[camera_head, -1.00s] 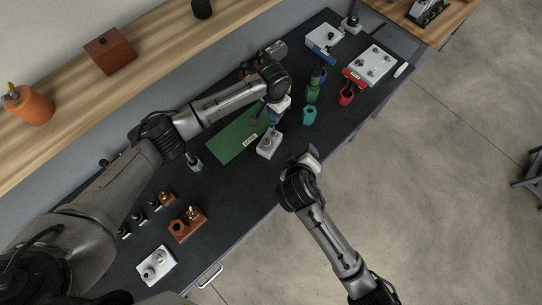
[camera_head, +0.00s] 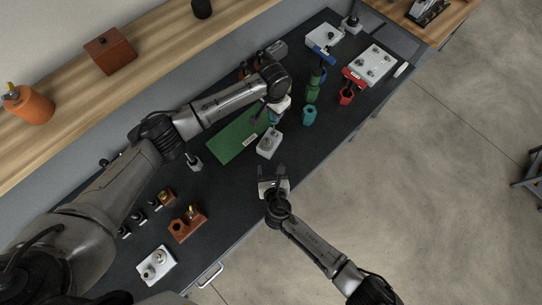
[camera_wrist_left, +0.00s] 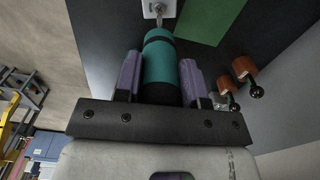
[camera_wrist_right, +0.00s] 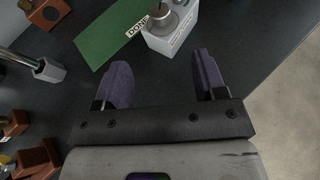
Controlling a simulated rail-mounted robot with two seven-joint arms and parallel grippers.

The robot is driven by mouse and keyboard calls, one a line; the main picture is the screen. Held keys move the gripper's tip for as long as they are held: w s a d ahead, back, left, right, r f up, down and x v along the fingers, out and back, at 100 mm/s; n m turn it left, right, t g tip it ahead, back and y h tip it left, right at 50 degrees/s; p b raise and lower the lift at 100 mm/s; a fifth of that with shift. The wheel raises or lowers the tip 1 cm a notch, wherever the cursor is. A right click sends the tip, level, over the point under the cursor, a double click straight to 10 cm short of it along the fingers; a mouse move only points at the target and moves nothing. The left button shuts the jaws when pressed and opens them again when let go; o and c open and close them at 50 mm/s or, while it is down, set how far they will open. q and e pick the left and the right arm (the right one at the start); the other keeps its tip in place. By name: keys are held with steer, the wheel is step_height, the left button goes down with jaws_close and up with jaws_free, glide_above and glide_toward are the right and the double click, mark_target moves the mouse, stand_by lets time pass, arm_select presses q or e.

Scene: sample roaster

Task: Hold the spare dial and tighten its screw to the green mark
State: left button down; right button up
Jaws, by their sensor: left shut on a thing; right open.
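The spare dial, a light grey block with a round knob on top (camera_head: 268,146), stands on the dark bench by the green mat's near edge. It shows ahead of my right fingers in the right wrist view (camera_wrist_right: 176,33). My left gripper (camera_wrist_left: 161,62) is shut on a teal and black driver (camera_wrist_left: 159,66), whose shaft points at the block (camera_wrist_left: 159,9). I cannot tell whether its tip touches the screw. My right gripper (camera_head: 274,173) is open and empty, just short of the block, with the block apart from both fingers. The green mark is too small to tell.
The green mat (camera_head: 232,140) bears a DONE label. Teal (camera_head: 308,116), green (camera_head: 312,92) and red (camera_head: 346,96) holders stand to the right. Grey boards lie at the far end. Brown blocks (camera_head: 188,226) and a grey plate (camera_head: 155,266) lie at the near left.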

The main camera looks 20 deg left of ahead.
mark_target(267, 145)
steer(key=shift+n, duration=0.4)
steer(key=x, duration=0.8)
steer(key=shift+w+a+f, duration=0.15)
steer(key=shift+w+a, duration=0.05)
steer(key=shift+w, duration=0.05)
steer(key=shift+x, duration=0.9)
steer(key=shift+w+a+f, duration=0.3)
steer(key=shift+w+a, duration=0.05)
steer(key=shift+w, duration=0.2)
steer(key=shift+c, duration=0.4)
